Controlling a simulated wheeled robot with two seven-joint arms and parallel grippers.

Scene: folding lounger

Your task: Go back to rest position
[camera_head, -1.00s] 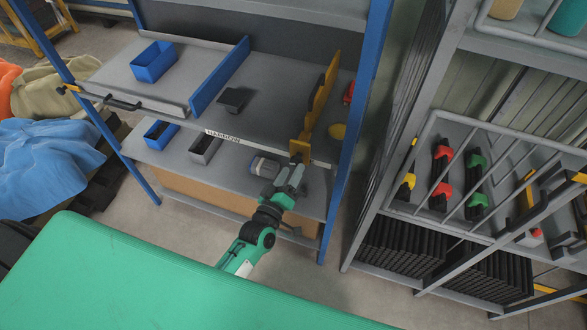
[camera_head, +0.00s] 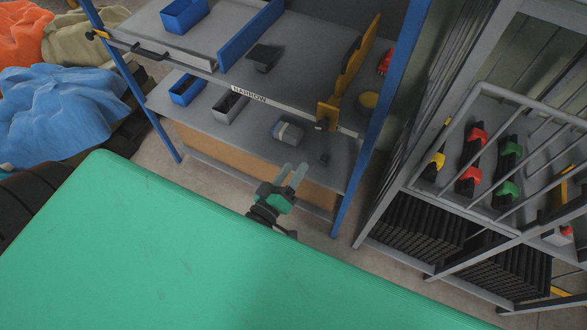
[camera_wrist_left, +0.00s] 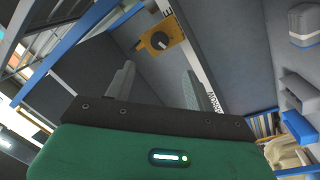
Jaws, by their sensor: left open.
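My left gripper (camera_head: 291,177) is open with nothing between its fingers. It stands in front of the shelf rack's lower shelf, past the far edge of the large green surface. In the left wrist view the two grey fingers (camera_wrist_left: 156,88) are spread apart. A yellow bracket with a dark knob (camera_wrist_left: 159,41) lies beyond them; it also shows in the head view (camera_head: 327,115) at the shelf's front edge. The lower part of my left arm is hidden behind the green surface. My right gripper is not in view.
The green surface (camera_head: 180,250) fills the lower foreground. The rack's lower shelf (camera_head: 235,135) holds a blue bin (camera_head: 186,90), a grey bin (camera_head: 230,106) and a grey-blue cylinder (camera_head: 286,134). A barred rack (camera_head: 480,215) stands right. Blue cloth (camera_head: 60,110) lies left.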

